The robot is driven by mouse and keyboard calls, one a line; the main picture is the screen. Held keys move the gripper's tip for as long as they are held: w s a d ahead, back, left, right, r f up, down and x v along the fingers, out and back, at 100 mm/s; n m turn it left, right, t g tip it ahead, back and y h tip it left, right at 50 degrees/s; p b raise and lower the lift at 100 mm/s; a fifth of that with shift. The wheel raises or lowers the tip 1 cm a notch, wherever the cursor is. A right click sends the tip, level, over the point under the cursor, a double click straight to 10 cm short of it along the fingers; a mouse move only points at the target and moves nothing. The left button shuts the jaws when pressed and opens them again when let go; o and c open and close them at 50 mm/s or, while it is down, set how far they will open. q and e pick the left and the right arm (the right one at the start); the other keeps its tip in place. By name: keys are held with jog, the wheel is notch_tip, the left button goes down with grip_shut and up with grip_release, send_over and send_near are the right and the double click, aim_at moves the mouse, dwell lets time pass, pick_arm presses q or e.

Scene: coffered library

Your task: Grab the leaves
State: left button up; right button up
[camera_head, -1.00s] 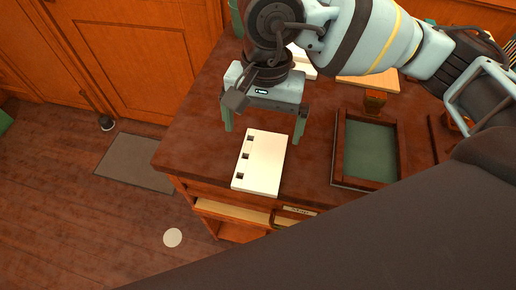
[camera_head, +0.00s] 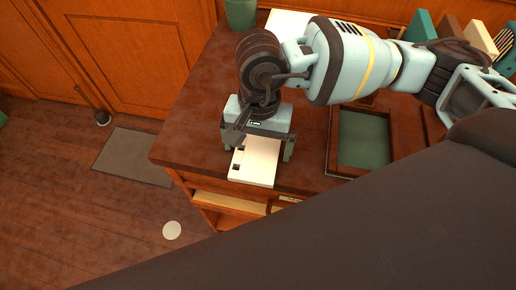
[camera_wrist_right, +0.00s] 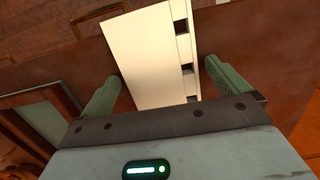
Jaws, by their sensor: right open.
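The leaves (camera_head: 255,172) are a flat white stack with square notches or holes along one edge. They lie on the dark desk near its front edge. They also show in the right wrist view (camera_wrist_right: 150,45), between the fingers. My right gripper (camera_head: 258,150) is open above the leaves, with one green finger on each side of them. In the right wrist view the gripper (camera_wrist_right: 165,88) shows a gap beside each finger. The far part of the leaves is hidden under the gripper in the head view. My left gripper is not in view.
A dark wooden tray with a green bottom (camera_head: 364,140) stands right of the leaves. A green pot (camera_head: 240,12) and a white item (camera_head: 287,22) are at the back, with upright books (camera_head: 480,38) at the right. The desk left of the gripper is bare.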

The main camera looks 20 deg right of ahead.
aim_at(257, 153)
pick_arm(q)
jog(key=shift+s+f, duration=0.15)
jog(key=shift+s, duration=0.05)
pick_arm(e)
jog(key=c, duration=0.9)
jog(key=shift+c, duration=0.2)
jog(key=shift+r, duration=0.15)
jog(key=shift+r, duration=0.2)
notch_tip(257, 153, up, 3)
jog(key=shift+s, duration=0.15)
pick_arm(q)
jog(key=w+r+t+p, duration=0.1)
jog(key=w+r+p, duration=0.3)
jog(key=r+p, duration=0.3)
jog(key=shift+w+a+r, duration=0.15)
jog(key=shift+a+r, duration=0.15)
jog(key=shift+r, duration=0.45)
pick_arm(e)
jog(key=s, duration=0.5)
jog(key=s+r, duration=0.1)
jog(key=s, duration=0.9)
jog(key=shift+s+d+r, duration=0.15)
jog(key=shift+s+d, duration=0.15)
jog(key=shift+s, duration=0.05)
